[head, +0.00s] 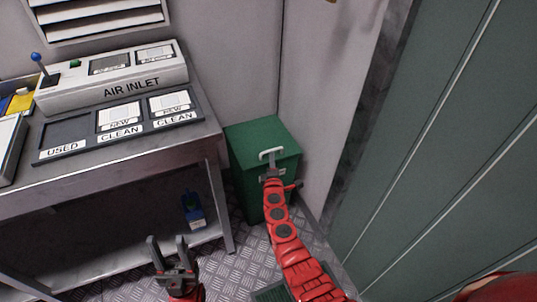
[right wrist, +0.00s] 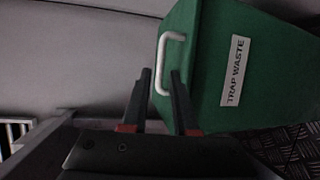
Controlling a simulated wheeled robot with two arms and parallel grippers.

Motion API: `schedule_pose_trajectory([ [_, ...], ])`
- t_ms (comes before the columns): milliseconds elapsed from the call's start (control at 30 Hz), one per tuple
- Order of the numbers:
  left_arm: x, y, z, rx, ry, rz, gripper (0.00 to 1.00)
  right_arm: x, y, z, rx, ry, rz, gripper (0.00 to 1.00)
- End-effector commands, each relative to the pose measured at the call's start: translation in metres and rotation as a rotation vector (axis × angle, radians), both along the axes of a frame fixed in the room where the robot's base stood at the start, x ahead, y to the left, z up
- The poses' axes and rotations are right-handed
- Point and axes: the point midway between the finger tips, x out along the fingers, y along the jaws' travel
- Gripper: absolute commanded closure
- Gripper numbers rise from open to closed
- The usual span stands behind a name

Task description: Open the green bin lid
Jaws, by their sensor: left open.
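The green bin (head: 262,140) stands in the corner to the right of the bench, and its lid looks shut. A white U-shaped handle (head: 270,152) is on the lid. In the right wrist view the handle (right wrist: 172,36) and a "TRAP WASTE" label (right wrist: 235,70) on the green bin show. My right gripper (head: 271,166) is at the handle. In the right wrist view its two fingers (right wrist: 160,74) are apart, with part of the handle in the gap between them; contact cannot be told. My left gripper (head: 168,241) is open and empty, low in front of the bench.
The metal bench (head: 130,153) at the left holds an "AIR INLET" box (head: 115,85) and a tray (head: 66,133) with labelled slots. A blue item (head: 193,210) is on its lower shelf. A wall stands close behind the bin, and a grey-green panel (head: 440,150) fills the right.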

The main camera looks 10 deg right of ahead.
Motion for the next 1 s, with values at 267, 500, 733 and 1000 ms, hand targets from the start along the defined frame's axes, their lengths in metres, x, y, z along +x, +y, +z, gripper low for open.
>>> schedule_pose_trajectory([
  [267, 0.0, -0.001, -0.038, 0.0, 0.0, 0.0, 0.5, 0.045, -0.004, -0.012, 0.0, -0.002, -0.002, 0.73],
  [500, 0.0, -0.001, -0.049, 0.0, 0.0, 0.0, 0.5, 0.062, -0.006, -0.013, 0.001, 0.001, -0.001, 0.73],
  [733, 0.0, -0.001, -0.049, 0.0, 0.0, 0.0, 0.5, 0.064, -0.006, -0.011, 0.0, 0.0, 0.0, 0.73],
  [1000, 0.0, -0.001, -0.049, 0.0, 0.0, 0.0, 0.5, 0.064, -0.006, -0.011, 0.001, 0.0, 0.0, 1.0],
])
